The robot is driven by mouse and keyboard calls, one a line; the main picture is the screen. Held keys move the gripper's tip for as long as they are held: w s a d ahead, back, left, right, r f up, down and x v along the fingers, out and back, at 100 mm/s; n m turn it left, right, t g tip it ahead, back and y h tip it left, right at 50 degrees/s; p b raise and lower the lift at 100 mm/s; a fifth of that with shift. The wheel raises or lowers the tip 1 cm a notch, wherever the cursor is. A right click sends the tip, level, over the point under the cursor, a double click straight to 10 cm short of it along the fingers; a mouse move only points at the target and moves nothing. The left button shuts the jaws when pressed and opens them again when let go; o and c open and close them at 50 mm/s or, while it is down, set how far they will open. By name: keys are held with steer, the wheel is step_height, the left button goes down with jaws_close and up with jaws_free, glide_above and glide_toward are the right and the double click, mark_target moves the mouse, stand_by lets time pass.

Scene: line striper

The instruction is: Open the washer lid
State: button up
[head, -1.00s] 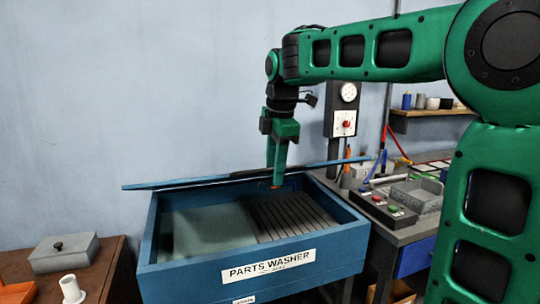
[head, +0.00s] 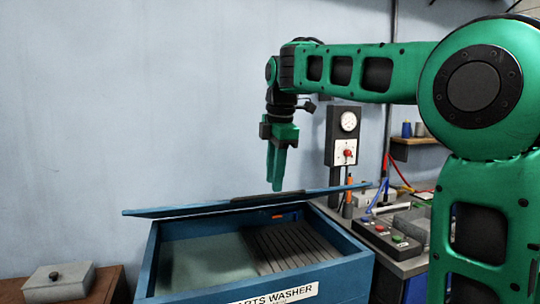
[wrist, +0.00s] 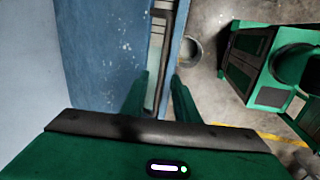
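The blue parts washer (head: 160,262) stands in the lower middle of the head view, and its basin with a dark slatted rack shows. Its blue lid (head: 190,209) is raised, seen nearly edge-on as a thin tilted slab above the back rim. A dark handle bar (head: 268,199) runs along the lid's edge. My gripper (head: 278,188) points down just above that bar. In the wrist view the fingers of my gripper (wrist: 160,80) are apart with nothing gripped. The handle bar (wrist: 167,45) lies beyond the fingertips, beside the lid's blue surface (wrist: 95,50).
A bench with a button box (head: 385,238) stands right of the washer. A gauge panel (head: 346,135) rises behind it. A brown table with a grey lidded box (head: 58,283) is at lower left. The blue wall (head: 120,100) is close behind the lid.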

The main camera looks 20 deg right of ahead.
step_height(320, 180, up, 6)
steer(key=w, duration=0.1)
steer(key=shift+w, duration=0.3)
stand_by(0.5)
steer(key=shift+d+f, duration=0.1)
